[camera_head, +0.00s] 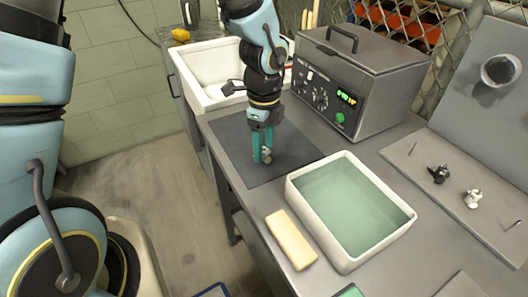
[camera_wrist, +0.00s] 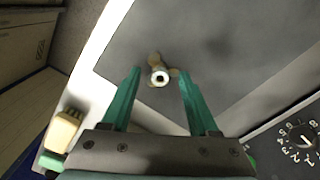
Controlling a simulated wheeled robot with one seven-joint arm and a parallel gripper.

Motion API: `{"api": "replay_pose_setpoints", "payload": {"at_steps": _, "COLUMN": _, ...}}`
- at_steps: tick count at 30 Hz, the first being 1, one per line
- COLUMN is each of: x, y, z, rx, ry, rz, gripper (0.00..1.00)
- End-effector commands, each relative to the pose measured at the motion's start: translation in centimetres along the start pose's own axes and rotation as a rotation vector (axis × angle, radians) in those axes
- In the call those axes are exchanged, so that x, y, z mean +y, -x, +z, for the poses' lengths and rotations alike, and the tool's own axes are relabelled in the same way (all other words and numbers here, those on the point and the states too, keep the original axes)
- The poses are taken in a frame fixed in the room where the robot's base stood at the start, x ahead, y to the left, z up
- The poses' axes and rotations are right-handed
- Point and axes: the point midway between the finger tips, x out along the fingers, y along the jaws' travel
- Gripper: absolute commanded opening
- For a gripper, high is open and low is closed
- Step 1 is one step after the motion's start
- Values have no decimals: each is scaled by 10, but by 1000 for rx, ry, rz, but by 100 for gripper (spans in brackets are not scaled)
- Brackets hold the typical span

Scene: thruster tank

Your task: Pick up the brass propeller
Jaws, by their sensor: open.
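The brass propeller (camera_wrist: 155,60) lies on the dark grey mat (camera_wrist: 225,45), its pale round hub facing the wrist camera. In the head view a small part of the propeller (camera_head: 268,156) shows at my fingertips; the rest is hidden. My gripper (camera_head: 262,158) points down over the mat with its green fingers apart. In the wrist view the open fingers of my gripper (camera_wrist: 158,74) stand to the left and right of the propeller, with visible gaps on both sides. I cannot tell how far the fingertips are above the mat.
A white tub of greenish liquid (camera_head: 350,205) stands right of the mat, with a cream block (camera_head: 291,240) beside it. A grey machine with dials (camera_head: 355,85) stands behind. A white sink (camera_head: 215,75) is at back left. A black propeller (camera_head: 438,173) and a silver one (camera_head: 473,198) are at right.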

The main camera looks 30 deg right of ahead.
Motion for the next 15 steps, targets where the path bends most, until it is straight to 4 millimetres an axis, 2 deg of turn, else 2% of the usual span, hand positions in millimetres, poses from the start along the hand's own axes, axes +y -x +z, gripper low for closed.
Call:
{"api": "replay_pose_setpoints", "payload": {"at_steps": 6, "x": 0, "y": -1, "z": 0, "rx": 0, "ry": 1, "rz": -1, "gripper": 60}}
{"api": "replay_pose_setpoints", "payload": {"at_steps": 15, "x": 0, "y": 0, "z": 0, "rx": 0, "ry": 1, "rz": -1, "gripper": 27}}
